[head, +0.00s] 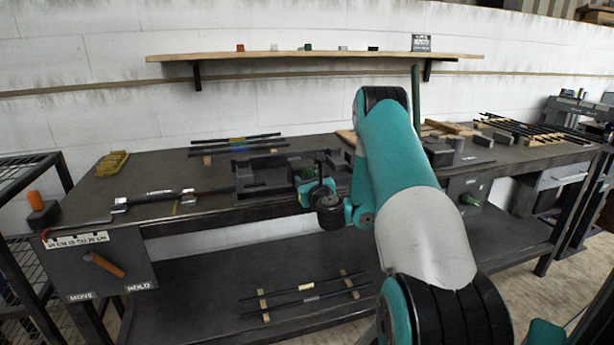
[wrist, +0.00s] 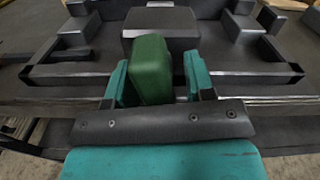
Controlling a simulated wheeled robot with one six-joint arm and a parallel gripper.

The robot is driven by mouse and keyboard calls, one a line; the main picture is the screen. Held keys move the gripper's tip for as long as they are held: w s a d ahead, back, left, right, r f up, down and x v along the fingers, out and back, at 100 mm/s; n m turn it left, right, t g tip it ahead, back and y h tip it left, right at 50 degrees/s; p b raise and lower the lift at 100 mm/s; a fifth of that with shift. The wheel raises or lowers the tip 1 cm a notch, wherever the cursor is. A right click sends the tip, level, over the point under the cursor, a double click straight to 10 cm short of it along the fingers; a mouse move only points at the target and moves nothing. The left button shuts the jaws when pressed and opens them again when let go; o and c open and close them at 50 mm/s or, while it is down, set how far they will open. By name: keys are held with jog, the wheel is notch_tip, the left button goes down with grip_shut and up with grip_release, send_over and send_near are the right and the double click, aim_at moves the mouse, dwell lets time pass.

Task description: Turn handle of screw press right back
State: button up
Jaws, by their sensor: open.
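In the wrist view a green block-like handle (wrist: 151,70) stands between the two teal fingers of my gripper (wrist: 160,84). The jaws are open around it. The left finger is close beside the handle, and a gap shows between it and the right finger. Whether the left finger touches it I cannot tell. Behind the handle is a dark grey block (wrist: 160,24) in a dark metal frame (wrist: 70,70), which seems to be the press. In the head view my gripper (head: 308,182) is at the front of the bench's middle, and my wrist and arm hide much of the press.
The dark workbench (head: 150,180) carries bars on rests (head: 235,146) behind the press. An orange lever (head: 104,264) sits on a MOVE/HOLD panel at the left. A second green knob (head: 470,200) is on the bench front at right. Bars (head: 305,295) lie on the lower shelf.

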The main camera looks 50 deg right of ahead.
grip_shut()
jog(key=shift+n, duration=0.3)
